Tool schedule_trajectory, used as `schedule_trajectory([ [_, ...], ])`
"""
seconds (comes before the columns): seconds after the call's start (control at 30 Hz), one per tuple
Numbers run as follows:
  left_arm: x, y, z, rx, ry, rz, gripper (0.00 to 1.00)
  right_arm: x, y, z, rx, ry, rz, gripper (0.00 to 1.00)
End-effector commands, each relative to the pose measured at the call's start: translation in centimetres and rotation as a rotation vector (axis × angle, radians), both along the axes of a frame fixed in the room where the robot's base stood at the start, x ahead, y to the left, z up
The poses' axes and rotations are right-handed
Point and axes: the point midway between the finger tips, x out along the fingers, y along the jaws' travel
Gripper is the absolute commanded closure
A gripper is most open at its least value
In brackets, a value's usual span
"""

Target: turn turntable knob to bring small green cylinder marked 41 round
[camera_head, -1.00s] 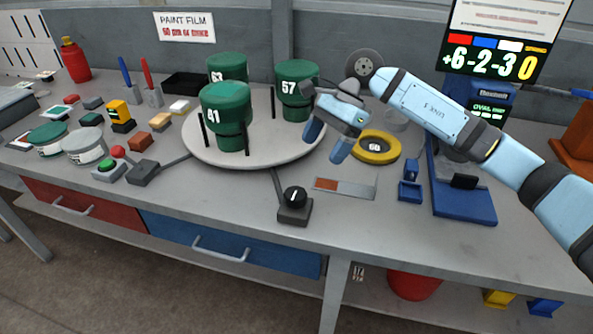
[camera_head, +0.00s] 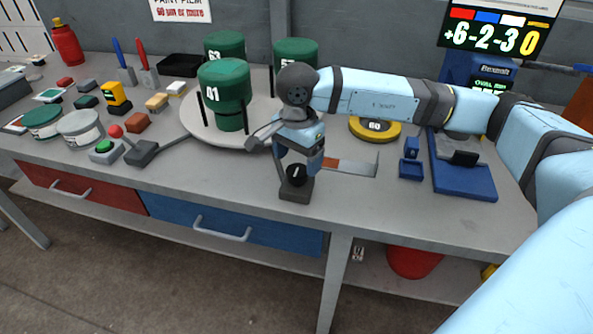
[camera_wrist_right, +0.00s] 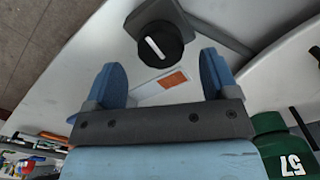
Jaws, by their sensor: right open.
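The turntable (camera_head: 262,137) is a round pale disc on the bench with green cylinders on it. The green cylinder marked 41 (camera_head: 224,85) stands upright at the disc's front left. Cylinder 63 (camera_head: 224,43) is behind it, and cylinder 57 (camera_head: 296,52) is at the right, partly hidden by my arm. The black knob (camera_head: 296,174), with a white pointer line, sits on a dark base in front of the disc. My right gripper (camera_head: 299,165) is open above the knob. In the right wrist view the knob (camera_wrist_right: 160,44) lies just beyond and between the open fingers (camera_wrist_right: 162,82), apparently untouched.
A yellow ring marked 60 (camera_head: 375,130) and a blue stand (camera_head: 465,180) are to the right. A flat strip with an orange patch (camera_head: 350,166) lies beside the knob. A red button and green button box (camera_head: 104,150) are at the left. The bench front edge is clear.

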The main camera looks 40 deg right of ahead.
Motion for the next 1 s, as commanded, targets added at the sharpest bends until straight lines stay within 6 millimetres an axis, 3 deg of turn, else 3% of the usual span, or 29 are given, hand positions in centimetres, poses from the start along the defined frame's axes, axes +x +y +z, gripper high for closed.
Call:
schedule_trajectory([
  [0.1,-0.1,0.0,-0.1,-0.001,0.0,-0.001,1.0,0.0,0.0,-2.1,0.0,0.002,-0.001,0.2],
  [0.23,-0.1,-0.1,-0.1,-0.002,0.0,-0.001,1.0,0.0,0.0,-3.3,0.001,0.0,-0.001,0.2],
  [0.6,-0.1,-0.1,0.0,-0.004,-0.003,-0.001,1.0,0.0,0.0,-3.9,0.001,-0.001,0.0,0.2],
  [0.63,-0.1,-0.1,0.0,-0.004,-0.003,-0.001,1.0,0.0,0.0,-3.9,0.001,-0.001,0.0,0.22],
  [0.83,-0.1,-0.1,0.0,-0.004,-0.003,-0.001,1.0,0.0,0.0,-3.9,0.001,-0.001,0.0,0.68],
  [1.0,-0.1,-0.1,-0.5,-0.006,-0.004,-0.002,1.0,0.0,0.0,-4.1,0.001,-0.001,0.01,0.69],
])
